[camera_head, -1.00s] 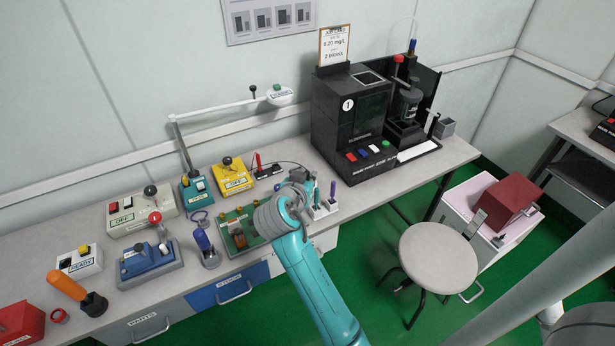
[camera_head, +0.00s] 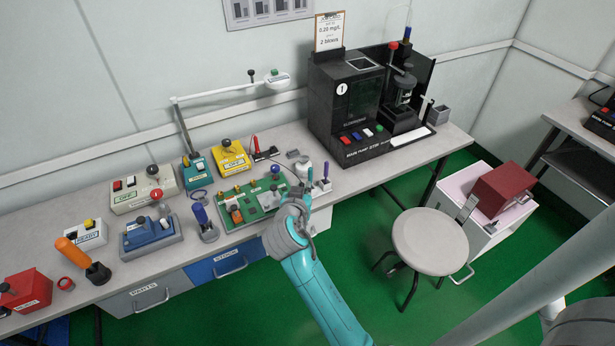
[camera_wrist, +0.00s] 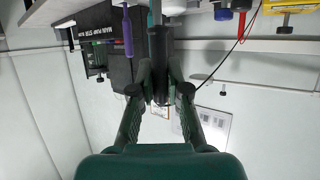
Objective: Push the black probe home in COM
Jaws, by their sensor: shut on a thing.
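My gripper (camera_head: 301,203) is over the front edge of the bench, beside the green board and the white tool holder. In the wrist view its fingers (camera_wrist: 160,91) are closed on a slim dark thing, which looks like the black probe (camera_wrist: 158,52). A thin cable runs towards it there. In the head view the probe is hidden by the gripper. The red probe (camera_head: 256,143) stands in a small black block behind the green board; it also shows in the wrist view (camera_wrist: 241,26). I cannot read any COM label, so its socket cannot be made out.
The green board (camera_head: 232,212) carries several small parts. A purple-handled tool (camera_head: 326,171) stands close to the gripper's right. The yellow box (camera_head: 232,160) and teal box (camera_head: 199,172) stand behind the board. A large black machine (camera_head: 330,110) is at the back right.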

